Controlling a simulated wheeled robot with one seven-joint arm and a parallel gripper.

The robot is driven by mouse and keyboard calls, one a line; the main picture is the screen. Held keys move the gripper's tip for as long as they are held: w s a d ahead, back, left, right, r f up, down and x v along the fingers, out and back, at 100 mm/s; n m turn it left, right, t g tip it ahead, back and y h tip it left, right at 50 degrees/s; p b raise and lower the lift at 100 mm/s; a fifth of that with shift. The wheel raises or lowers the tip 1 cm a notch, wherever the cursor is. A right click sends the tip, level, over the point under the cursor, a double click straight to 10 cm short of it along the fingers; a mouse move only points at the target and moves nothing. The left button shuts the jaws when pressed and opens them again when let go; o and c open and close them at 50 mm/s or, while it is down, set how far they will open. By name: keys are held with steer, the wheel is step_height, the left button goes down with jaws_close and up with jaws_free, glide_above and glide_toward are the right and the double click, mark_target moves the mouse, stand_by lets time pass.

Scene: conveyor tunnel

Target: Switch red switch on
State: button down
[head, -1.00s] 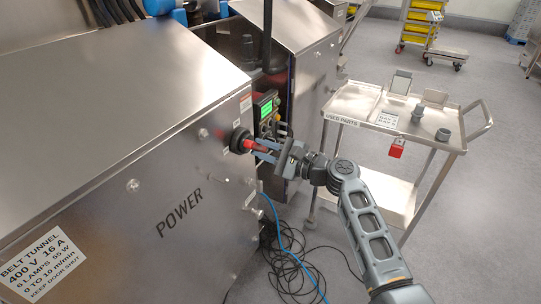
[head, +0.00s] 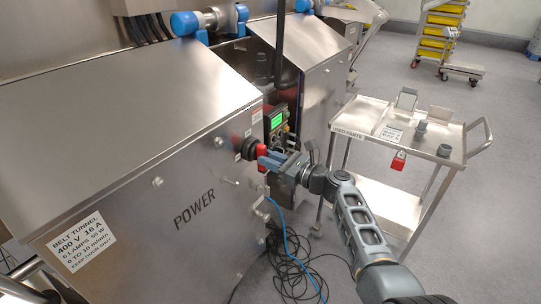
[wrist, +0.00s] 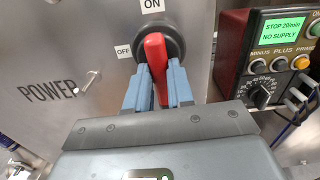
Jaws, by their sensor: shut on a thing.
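The red switch (wrist: 155,58) has a red handle on a round black base on the steel cabinet's panel. In the wrist view the handle stands nearly upright, its upper end toward the ON label (wrist: 152,5). The OFF label (wrist: 123,51) is left of the base. My gripper (wrist: 158,82) is shut on the red handle, with a blue-grey finger on each side. In the head view the switch (head: 261,150) is partly hidden by my gripper (head: 268,161).
A control box (wrist: 283,60) with a green display reading "STOP 20/min NO SUPPLY" and several knobs is close to the right. Cables (head: 290,268) lie on the floor below. A steel trolley (head: 375,168) with a red padlock stands at right.

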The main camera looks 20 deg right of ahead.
steer(key=shift+f+m, duration=0.1)
steer(key=shift+m, duration=0.3)
steer(key=c, duration=1)
jaws_free()
steer(key=shift+v, duration=3.9)
